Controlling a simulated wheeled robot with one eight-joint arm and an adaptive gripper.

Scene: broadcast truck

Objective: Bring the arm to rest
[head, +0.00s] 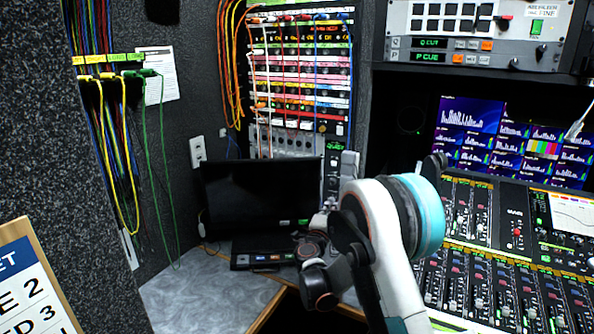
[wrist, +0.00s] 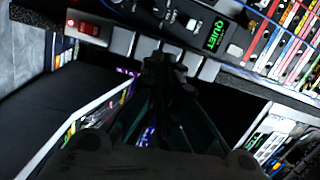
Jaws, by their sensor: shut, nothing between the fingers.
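My gripper (wrist: 171,68) shows in the wrist view with its dark fingers drawn together and nothing between them. Its tips appear in front of a control panel with light keys and a green lit QUIET display (wrist: 216,36). I cannot tell whether they touch it. In the head view my arm is raised and bent over the desk, its white and teal links standing in front of the mixing console. The fingers cannot be made out clearly in the head view.
A black monitor (head: 262,195) stands on the grey desk (head: 196,298), left of my arm. The mixing console (head: 487,235) lies close on the right. Behind are a patch bay (head: 300,75) with hanging cables and a rack unit (head: 470,22).

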